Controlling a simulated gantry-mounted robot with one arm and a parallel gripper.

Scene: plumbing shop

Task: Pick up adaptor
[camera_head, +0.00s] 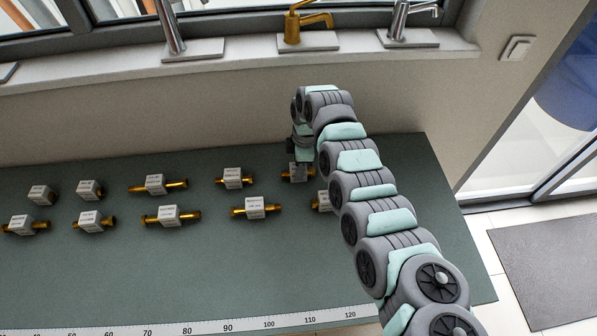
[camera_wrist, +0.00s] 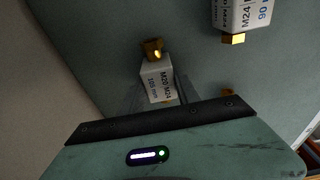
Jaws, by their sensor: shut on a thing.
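The adaptor (camera_wrist: 157,82) at my gripper is a brass piece with a white block label reading about "M20/M24 105 mm". It lies between the two fingers of my gripper (camera_wrist: 158,96), which are shut on it. A brass end sticks out beyond the block; the other end is mostly hidden by the gripper mount. In the head view the same adaptor (camera_head: 297,175) is in the back row under my gripper (camera_head: 301,164), partly covered by it. I cannot tell whether it is still touching the mat.
Several similar labelled brass adaptors lie in two rows on the green mat (camera_head: 250,275). One adaptor (camera_wrist: 240,14) is close by at the upper right of the wrist view. A ruler (camera_head: 190,329) runs along the front. The wall and the tap sill (camera_head: 240,62) are behind.

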